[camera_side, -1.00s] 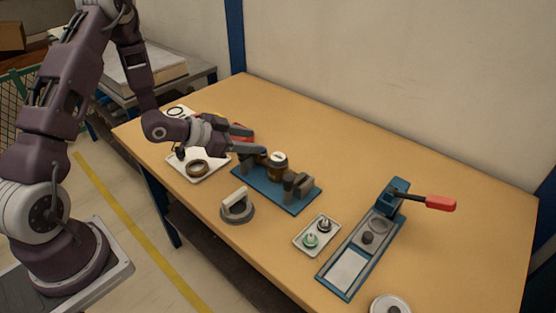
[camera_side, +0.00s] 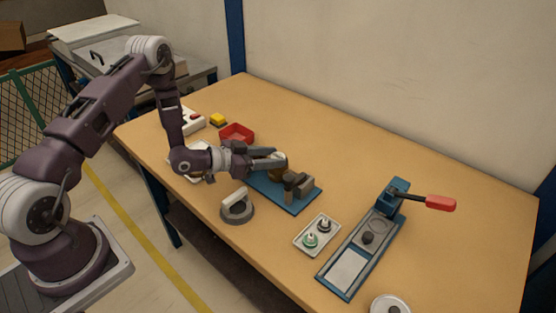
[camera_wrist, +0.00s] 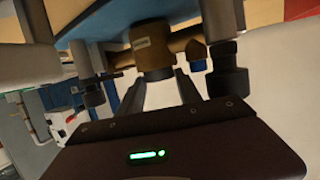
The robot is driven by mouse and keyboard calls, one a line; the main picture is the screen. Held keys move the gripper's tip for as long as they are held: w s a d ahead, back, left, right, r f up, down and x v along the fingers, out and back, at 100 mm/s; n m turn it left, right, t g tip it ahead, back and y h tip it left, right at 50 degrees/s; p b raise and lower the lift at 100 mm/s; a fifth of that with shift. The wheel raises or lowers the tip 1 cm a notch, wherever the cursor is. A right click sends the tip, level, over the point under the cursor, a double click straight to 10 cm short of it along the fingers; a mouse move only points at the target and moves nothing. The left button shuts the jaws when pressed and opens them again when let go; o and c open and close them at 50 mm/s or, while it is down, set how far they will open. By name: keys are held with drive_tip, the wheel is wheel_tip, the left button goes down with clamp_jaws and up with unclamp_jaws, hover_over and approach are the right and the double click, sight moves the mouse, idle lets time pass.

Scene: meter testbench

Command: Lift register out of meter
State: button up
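The meter (camera_side: 276,174) is a brown, brass-like body on a blue test stand (camera_side: 305,200); my gripper partly hides it in the side view. In the wrist view its brass cylinder (camera_wrist: 152,50) with a small pale label shows just beyond my fingertips. The register at the meter's top is covered by my fingers in the side view, and I cannot make it out in the wrist view. My gripper (camera_side: 277,160) is at the meter's top with its fingers apart, one on each side. I cannot tell whether they touch the register.
Grey clamp blocks (camera_side: 298,186) stand on the blue stand beside the meter. A grey ring with a white bar (camera_side: 237,206) is in front. A small tray with two fittings (camera_side: 317,235) and a red-handled press (camera_side: 390,205) are right. A red bin (camera_side: 237,133) is behind.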

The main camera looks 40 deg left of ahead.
clamp_jaws()
drive_tip(key=shift+r, duration=0.1)
